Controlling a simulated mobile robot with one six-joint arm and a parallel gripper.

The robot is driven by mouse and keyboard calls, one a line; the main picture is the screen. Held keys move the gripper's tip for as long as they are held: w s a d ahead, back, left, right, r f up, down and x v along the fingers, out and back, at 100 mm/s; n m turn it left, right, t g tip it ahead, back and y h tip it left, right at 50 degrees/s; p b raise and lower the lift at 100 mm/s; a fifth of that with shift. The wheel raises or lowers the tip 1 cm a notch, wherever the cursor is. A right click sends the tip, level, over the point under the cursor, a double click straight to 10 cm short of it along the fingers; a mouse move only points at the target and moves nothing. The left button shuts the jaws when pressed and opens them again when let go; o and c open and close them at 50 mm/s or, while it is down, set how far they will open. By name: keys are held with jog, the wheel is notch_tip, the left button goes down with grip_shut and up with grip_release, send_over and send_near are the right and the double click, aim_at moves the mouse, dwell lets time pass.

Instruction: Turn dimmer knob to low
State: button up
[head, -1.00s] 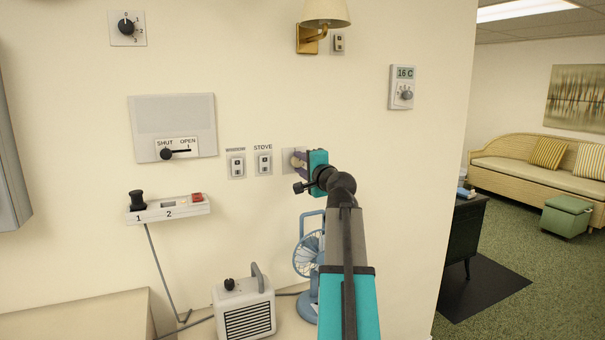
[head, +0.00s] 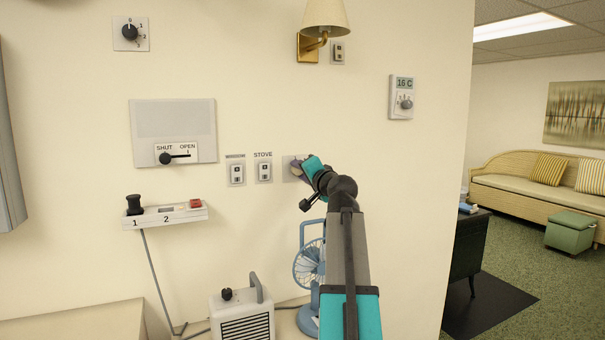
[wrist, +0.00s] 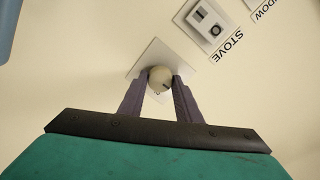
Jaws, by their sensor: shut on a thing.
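The dimmer knob (wrist: 160,79) is a round cream knob on a square white wall plate (wrist: 146,57), right of the STOVE switch. My gripper (wrist: 160,82) is shut on it, with one dark finger on each side. In the head view my gripper (head: 298,168) covers the knob, and only part of the plate (head: 286,170) shows. My gripper is rolled, tilted against the wall. The plate and the STOVE lettering look slanted in the wrist view. A dark mark shows on the knob's face, but I cannot read its setting.
Left of the plate are the STOVE switch (head: 264,171) and another switch (head: 236,172). A wall lamp (head: 325,18) hangs above, and a thermostat (head: 402,97) is at right. A blue fan (head: 309,265) and a heater (head: 243,315) stand below.

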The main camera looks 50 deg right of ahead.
jog(key=o, duration=1.1)
jog(key=shift+c, duration=0.2)
jog(key=shift+s, duration=0.15)
jog(key=v, duration=1.3)
jog(key=shift+s, duration=0.3)
jog(key=shift+a+f, duration=0.1)
jog(key=shift+a, duration=0.05)
